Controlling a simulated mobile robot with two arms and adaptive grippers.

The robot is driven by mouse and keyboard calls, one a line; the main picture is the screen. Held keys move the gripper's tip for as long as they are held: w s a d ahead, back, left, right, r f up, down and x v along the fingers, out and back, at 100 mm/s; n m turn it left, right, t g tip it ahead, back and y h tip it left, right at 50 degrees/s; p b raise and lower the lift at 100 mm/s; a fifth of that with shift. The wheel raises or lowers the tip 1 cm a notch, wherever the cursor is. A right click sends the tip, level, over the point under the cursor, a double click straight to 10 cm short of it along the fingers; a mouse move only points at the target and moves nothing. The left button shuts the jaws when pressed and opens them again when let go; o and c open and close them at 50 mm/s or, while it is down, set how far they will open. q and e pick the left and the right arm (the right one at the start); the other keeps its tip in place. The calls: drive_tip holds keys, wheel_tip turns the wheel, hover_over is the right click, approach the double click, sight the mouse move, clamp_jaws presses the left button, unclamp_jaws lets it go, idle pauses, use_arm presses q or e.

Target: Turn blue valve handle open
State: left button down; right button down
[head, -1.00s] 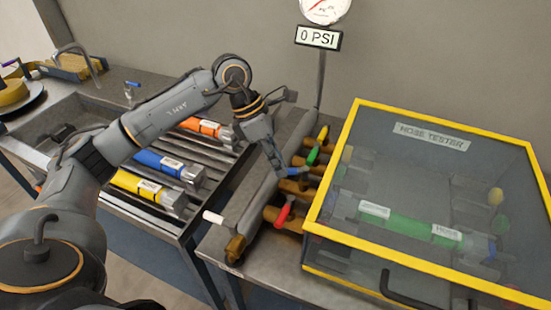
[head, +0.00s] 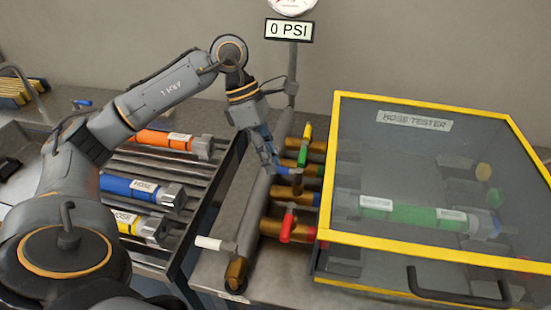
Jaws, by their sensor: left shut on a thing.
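The blue valve handle (head: 289,171) is on the row of brass valves beside the grey manifold pipe, in the middle of the head view. My left gripper (head: 280,170) comes down over it from above left and is shut on it. The fingers hide part of the handle, so its exact angle is hard to tell. Just behind it are the green handle (head: 303,154) and the yellow handle (head: 307,131). The red handle (head: 287,226) is nearer, in front of it. My right gripper is not in view.
The hose tester box (head: 428,245), with a yellow frame and clear cover, stands close on the right. A white handle (head: 209,243) is at the manifold's near end. Orange, blue (head: 128,187) and yellow hoses lie on the left rack. The display (head: 289,30) reads 0 PSI.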

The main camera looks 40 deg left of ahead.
use_arm(q)
drive_tip(key=shift+r, duration=0.1)
drive_tip(key=c, duration=1.3)
unclamp_jaws()
drive_tip(key=v, duration=1.2)
